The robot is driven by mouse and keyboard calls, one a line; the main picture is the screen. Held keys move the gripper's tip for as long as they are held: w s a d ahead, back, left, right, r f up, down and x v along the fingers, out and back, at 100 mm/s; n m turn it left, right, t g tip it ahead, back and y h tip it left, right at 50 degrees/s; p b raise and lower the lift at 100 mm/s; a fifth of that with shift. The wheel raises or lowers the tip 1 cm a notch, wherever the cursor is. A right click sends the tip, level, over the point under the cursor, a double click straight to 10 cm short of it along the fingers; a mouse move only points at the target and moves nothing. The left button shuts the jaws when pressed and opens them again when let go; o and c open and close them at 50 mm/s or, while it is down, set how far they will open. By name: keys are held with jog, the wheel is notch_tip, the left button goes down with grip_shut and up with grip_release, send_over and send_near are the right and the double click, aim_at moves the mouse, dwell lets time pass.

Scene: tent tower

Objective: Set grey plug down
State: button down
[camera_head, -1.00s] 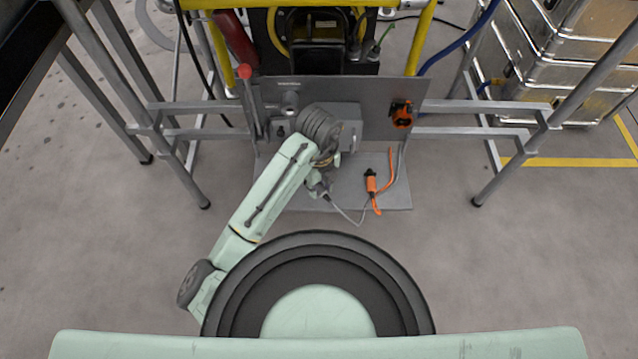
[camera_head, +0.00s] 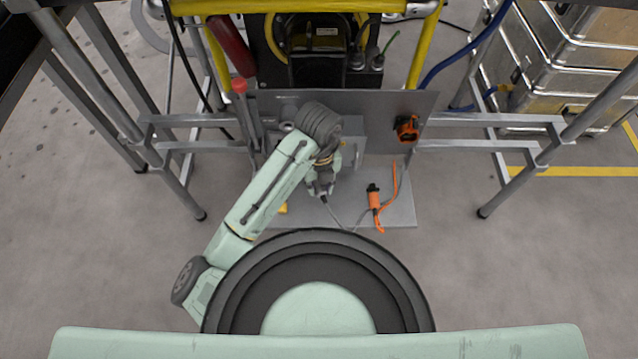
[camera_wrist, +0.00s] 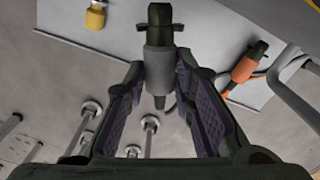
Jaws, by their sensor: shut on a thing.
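My gripper (camera_head: 322,188) is above the left-middle part of the grey metal base plate (camera_head: 402,212). In the wrist view, its two fingers (camera_wrist: 157,72) are shut on the grey plug (camera_wrist: 158,60), which has a light grey middle and dark ends. The plug sticks out past the fingertips. In the head view, the plug is mostly hidden by my gripper, and a thin grey cable (camera_head: 336,217) runs from it across the plate. Whether the plug touches the plate cannot be told.
An orange plug (camera_head: 374,198) with its cable lies on the plate to the right. It also shows in the wrist view (camera_wrist: 243,66). A yellow padlock (camera_wrist: 95,17) lies to the left. An orange socket (camera_head: 407,129) sits on the upright panel (camera_head: 375,112) behind.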

jog(key=b, duration=1)
send_near(319, 208)
jog(key=shift+f, duration=2.75)
jog(key=shift+f+b, duration=0.3)
jog(key=shift+f, duration=0.2)
jog(key=c, duration=1.3)
grip_release()
jog(key=shift+r, duration=0.1)
notch_tip(319, 208, up, 12)
jog(key=shift+f, duration=0.1)
